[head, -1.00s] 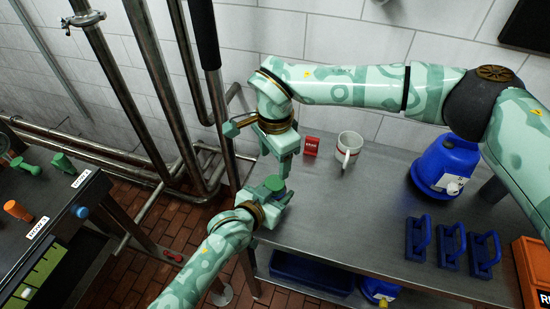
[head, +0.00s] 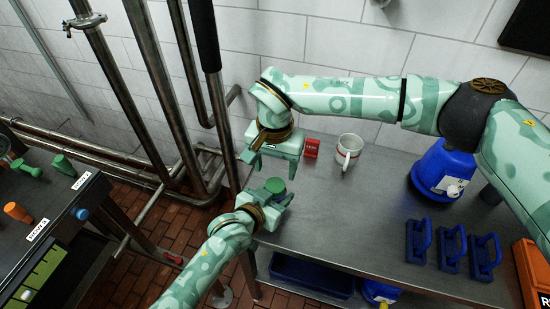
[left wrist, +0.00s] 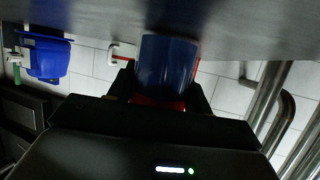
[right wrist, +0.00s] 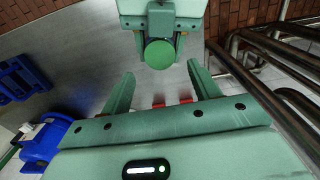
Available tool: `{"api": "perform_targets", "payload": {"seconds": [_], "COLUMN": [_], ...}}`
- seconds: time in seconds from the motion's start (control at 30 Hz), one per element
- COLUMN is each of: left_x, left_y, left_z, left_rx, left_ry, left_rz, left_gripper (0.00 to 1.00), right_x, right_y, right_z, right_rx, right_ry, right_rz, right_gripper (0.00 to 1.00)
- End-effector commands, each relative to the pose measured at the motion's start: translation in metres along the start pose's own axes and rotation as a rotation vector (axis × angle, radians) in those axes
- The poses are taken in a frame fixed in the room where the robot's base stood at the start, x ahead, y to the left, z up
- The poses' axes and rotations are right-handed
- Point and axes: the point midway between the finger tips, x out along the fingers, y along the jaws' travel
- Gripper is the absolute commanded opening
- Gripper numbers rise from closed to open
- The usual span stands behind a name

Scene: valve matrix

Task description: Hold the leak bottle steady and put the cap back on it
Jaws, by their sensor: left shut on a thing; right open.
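My left gripper (head: 274,210) is shut on the leak bottle, whose dark blue body (left wrist: 166,62) shows between the fingers in the left wrist view. In the head view a green round cap (head: 275,185) sits at the bottle's top, above the left fingers. Its flat green top (right wrist: 159,53) faces the right wrist camera; I cannot tell how tightly it sits. My right gripper (head: 273,165) is open and empty just above and behind the cap. In the right wrist view its fingertips (right wrist: 160,74) spread apart, with the cap beyond them.
Pipes (head: 155,100) stand behind at the left. The table's front middle is clear.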

Motion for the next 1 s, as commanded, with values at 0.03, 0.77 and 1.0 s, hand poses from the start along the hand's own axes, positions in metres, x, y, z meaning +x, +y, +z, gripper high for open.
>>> {"api": "perform_targets", "payload": {"seconds": [0.03, 0.77, 1.0], "left_x": [0.000, 0.000, 0.000], "left_y": [0.000, 0.000, 0.000], "left_z": [0.000, 0.000, 0.000], "left_rx": [0.000, 0.000, 0.000], "left_ry": [0.000, 0.000, 0.000], "left_rz": [0.000, 0.000, 0.000], "left_gripper": [0.00, 0.00, 0.00], "right_x": [0.009, 0.059, 0.059], "right_y": [0.000, 0.000, 0.000], "right_z": [0.001, 0.000, 0.000], "right_rx": [0.001, 0.000, 0.000], "right_ry": [-0.004, 0.000, 0.000], "right_rz": [0.002, 0.001, 0.001], "right_gripper": [0.62, 0.62, 0.16]}}
